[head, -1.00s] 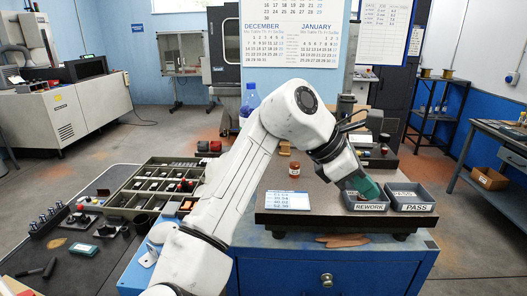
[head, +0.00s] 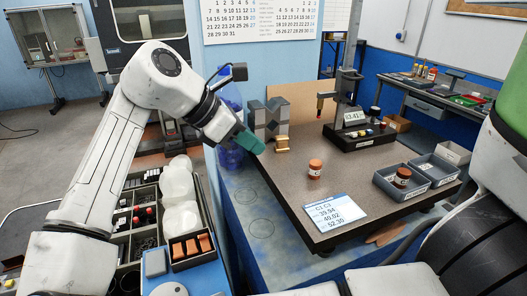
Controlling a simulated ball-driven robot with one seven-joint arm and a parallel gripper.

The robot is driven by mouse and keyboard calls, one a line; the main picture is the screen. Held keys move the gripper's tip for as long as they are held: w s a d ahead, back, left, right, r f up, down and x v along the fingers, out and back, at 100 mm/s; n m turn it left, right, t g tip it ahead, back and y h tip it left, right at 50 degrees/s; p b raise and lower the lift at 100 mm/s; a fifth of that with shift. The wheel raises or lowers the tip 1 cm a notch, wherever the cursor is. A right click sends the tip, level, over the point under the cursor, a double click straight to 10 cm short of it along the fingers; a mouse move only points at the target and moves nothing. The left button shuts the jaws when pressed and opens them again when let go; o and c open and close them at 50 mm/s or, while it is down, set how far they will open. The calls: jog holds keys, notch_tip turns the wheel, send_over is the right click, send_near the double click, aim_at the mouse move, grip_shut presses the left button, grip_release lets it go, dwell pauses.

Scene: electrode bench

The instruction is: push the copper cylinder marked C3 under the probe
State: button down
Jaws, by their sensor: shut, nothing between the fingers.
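A copper cylinder (head: 315,168) with a pale label band stands upright on the grey granite plate (head: 290,205). Its marking is too small to read. A second copper cylinder (head: 402,177) stands in a grey tray (head: 384,186) at the plate's right. The red-tipped probe (head: 320,102) hangs from a stand behind the first cylinder, with clear plate surface below it. My gripper (head: 258,148), with teal fingers, is shut and empty at the plate's left edge, to the left of the first cylinder and apart from it.
A number card (head: 337,212) lies at the plate's front. A readout (head: 354,118) stands beside the probe stand. A second grey tray (head: 433,168) is at the right.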

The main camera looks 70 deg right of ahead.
aim_at(315, 170)
jog(key=x, duration=0.9)
jog(key=shift+d+f+p, duration=0.15)
jog(key=shift+p, duration=0.15)
jog(key=s+d, duration=0.2)
jog(key=shift+s+p, duration=0.35)
jog(key=shift+s+d+f, duration=0.15)
jog(key=shift+s+d, duration=0.2)
jog(key=shift+s+d+r+p, duration=0.3)
jog(key=shift+s+p, duration=0.1)
jog(key=shift+p, duration=0.25)
jog(key=s+d+p, duration=0.4)
jog(key=s+p, duration=0.1)
jog(key=p, duration=0.1)
jog(key=shift+d, duration=0.15)
jog(key=shift+s+d+f, duration=0.1)
jog(key=shift+s+d, duration=0.1)
jog(key=shift+s+d+f, duration=0.1)
jog(key=shift+f, duration=0.1)
